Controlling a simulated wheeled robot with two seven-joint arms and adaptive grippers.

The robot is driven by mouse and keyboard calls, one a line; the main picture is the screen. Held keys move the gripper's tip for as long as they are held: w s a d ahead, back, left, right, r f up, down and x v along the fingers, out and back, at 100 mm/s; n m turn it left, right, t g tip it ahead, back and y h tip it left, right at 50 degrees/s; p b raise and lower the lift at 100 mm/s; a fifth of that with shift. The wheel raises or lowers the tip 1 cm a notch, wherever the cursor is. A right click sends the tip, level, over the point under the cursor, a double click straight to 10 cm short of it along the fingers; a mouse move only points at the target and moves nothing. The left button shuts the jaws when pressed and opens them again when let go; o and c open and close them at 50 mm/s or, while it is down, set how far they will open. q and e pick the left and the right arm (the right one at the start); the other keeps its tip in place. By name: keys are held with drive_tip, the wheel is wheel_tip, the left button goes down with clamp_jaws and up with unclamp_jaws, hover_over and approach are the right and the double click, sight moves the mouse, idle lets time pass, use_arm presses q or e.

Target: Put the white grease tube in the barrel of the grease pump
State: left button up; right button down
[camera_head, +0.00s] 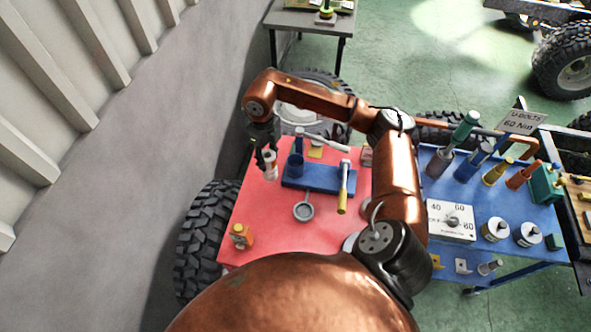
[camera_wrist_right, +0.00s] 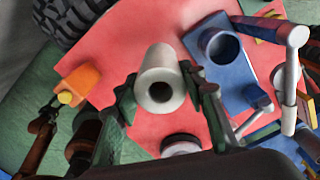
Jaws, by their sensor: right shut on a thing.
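My right gripper (camera_head: 266,160) is shut on the white grease tube (camera_head: 270,170) over the left part of the red table top. In the right wrist view the tube (camera_wrist_right: 160,75) sits between the fingertips (camera_wrist_right: 163,92), with its round, holed end facing the camera. The grease pump's blue barrel (camera_head: 295,166) stands just right of the tube, on a blue base (camera_head: 318,180). The barrel's open mouth (camera_wrist_right: 220,46) shows in the right wrist view, and the tube is apart from it. My left gripper is in neither view.
On the red table top (camera_head: 265,213) are a yellow-handled tool (camera_head: 342,190), a grey ring-shaped part (camera_head: 303,211) and an orange part (camera_head: 240,236). A tyre (camera_head: 205,240) and wall border the left side.

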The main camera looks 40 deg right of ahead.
drive_tip(key=d+m, duration=0.5)
drive_tip(key=m, duration=0.6)
drive_tip(key=m+p, duration=0.3)
drive_tip(key=m, duration=1.3)
hover_over(296, 155)
drive_tip(key=s+a, duration=0.2)
wheel_tip(296, 155, down, 9)
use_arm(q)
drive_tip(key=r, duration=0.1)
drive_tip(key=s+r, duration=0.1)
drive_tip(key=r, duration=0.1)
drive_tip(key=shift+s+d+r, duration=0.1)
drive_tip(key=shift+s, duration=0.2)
use_arm(e)
drive_tip(key=shift+s+f, duration=0.15)
drive_tip(key=shift+f, duration=0.45)
drive_tip(key=shift+a+f, duration=0.1)
drive_tip(key=c, duration=1.2)
unclamp_jaws()
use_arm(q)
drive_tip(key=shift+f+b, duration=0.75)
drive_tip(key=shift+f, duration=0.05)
use_arm(e)
wheel_tip(296, 155, up, 12)
drive_tip(key=shift+r, duration=0.15)
